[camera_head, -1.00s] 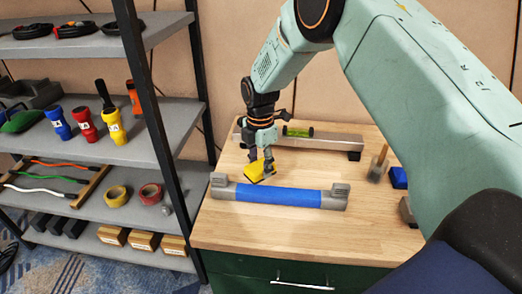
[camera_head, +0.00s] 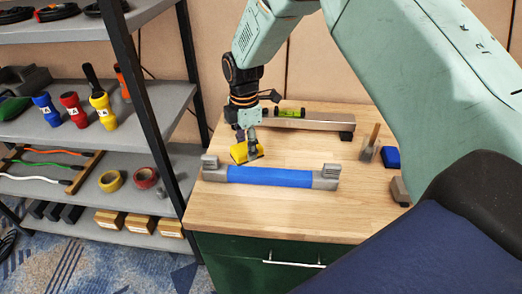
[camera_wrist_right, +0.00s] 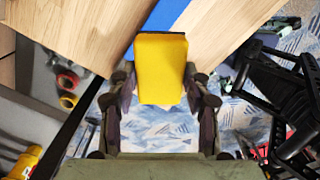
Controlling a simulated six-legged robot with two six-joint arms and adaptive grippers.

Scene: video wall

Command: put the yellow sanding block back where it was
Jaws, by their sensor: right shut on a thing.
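The yellow sanding block (camera_head: 240,152) is held in my right gripper (camera_head: 250,150), over the left part of the wooden worktop (camera_head: 300,215). In the head view it shows just behind the left end of the blue-and-grey bar (camera_head: 268,175); I cannot tell whether it touches the worktop. In the right wrist view the yellow block (camera_wrist_right: 160,68) sits between the two dark fingers of my right gripper (camera_wrist_right: 160,95), which are shut on it. A blue strip (camera_wrist_right: 165,15) shows beyond it. My left gripper is not in view.
A long grey level-like bar (camera_head: 300,121) with a green vial (camera_head: 289,113) lies at the back. A brush (camera_head: 368,145), a blue block (camera_head: 391,158) and a grey-brown block (camera_head: 399,191) stand at the right. A shelf rack (camera_head: 150,100) with flashlights and tape rolls is at the left.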

